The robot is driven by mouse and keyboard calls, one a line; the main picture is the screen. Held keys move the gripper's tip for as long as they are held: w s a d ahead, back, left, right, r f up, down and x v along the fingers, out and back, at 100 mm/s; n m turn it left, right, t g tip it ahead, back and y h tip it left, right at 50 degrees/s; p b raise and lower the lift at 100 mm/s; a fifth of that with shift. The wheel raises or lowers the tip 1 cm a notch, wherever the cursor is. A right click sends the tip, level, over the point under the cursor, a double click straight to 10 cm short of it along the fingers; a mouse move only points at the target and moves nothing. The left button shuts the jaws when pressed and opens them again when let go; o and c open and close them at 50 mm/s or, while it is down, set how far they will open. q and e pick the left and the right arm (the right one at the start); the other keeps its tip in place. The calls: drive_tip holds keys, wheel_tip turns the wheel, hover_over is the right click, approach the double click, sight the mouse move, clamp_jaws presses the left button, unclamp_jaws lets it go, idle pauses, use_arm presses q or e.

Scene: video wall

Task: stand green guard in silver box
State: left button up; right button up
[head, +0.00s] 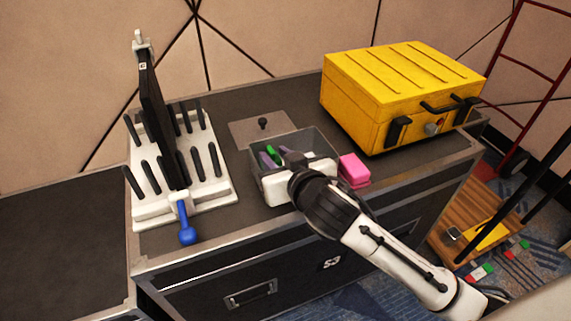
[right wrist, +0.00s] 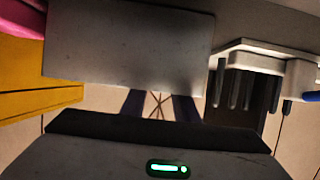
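The silver box (head: 322,143) is an open grey bin on the cabinet top. Its outer wall (right wrist: 130,45) fills the upper middle of the right wrist view, which is upside down. A green piece, the green guard (head: 271,153), shows inside the box with purple shapes close on both sides. My right gripper (head: 277,155) reaches into the box from the front. Its two dark fingers (right wrist: 160,106) stand a little apart in the right wrist view. Their tips are hidden behind the box wall, so their grip on the guard is not clear. My left gripper is out of view.
A pink block (head: 354,170) lies right of the box. A yellow case (head: 400,95) stands behind it. A grey plate with a black knob (head: 262,126) lies behind the box. A white rack (head: 150,208) with black pegs, an upright black panel and a blue handle (head: 187,235) stands left.

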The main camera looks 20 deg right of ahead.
drive_tip(key=p+v, duration=0.1)
drive_tip(key=v, duration=1)
drive_tip(key=shift+s, duration=0.15)
